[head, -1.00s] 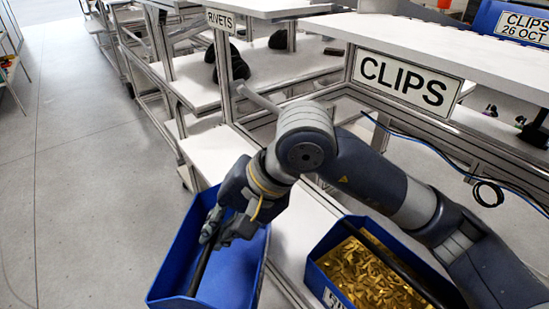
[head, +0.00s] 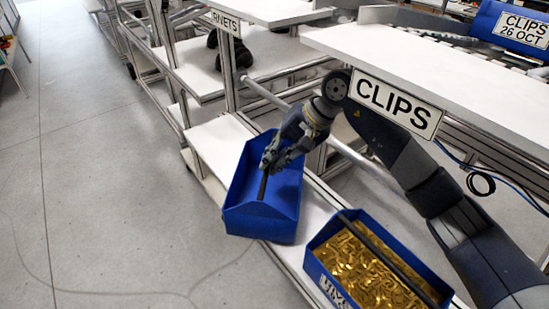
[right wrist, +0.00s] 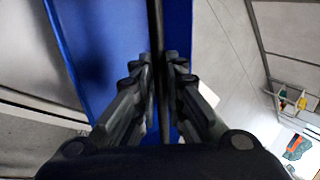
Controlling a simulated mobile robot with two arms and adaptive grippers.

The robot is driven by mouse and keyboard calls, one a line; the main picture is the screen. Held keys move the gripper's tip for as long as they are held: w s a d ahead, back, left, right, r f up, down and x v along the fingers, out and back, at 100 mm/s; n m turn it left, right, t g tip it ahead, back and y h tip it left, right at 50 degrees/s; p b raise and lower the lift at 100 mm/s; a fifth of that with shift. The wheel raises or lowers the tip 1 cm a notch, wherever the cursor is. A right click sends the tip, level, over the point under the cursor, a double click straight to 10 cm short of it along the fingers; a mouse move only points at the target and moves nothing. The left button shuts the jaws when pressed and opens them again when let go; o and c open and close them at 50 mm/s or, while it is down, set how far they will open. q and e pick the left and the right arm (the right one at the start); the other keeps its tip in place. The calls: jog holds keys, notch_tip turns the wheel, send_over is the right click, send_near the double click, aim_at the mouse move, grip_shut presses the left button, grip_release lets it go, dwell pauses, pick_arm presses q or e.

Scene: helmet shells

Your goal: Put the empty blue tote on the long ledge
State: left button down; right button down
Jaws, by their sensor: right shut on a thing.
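My right gripper (head: 270,162) is shut on the black bar handle of the empty blue tote (head: 262,218). The tote is open at the top, with a bare blue inside. It overlaps the low white ledge (head: 222,138) and its near end reaches out over the floor side. I cannot tell whether it touches the ledge. In the right wrist view the fingers (right wrist: 160,85) close around the dark bar, with the blue tote (right wrist: 105,40) below. My left gripper is not in view.
A second blue tote (head: 318,243), full of gold clips, stands on the same ledge at the near right. A CLIPS sign (head: 396,102) hangs on the upper shelf (head: 440,75) close to my right arm. Grey floor (head: 110,180) lies open at left.

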jog(key=shift+w+d+f, duration=0.15)
jog(key=shift+w+f, duration=0.15)
jog(key=shift+f, duration=0.4)
jog(key=shift+f, duration=0.1)
jog(key=c, duration=2.1)
grip_release()
jog(key=shift+f, duration=0.1)
jog(key=o, duration=0.4)
jog(key=shift+o, duration=0.2)
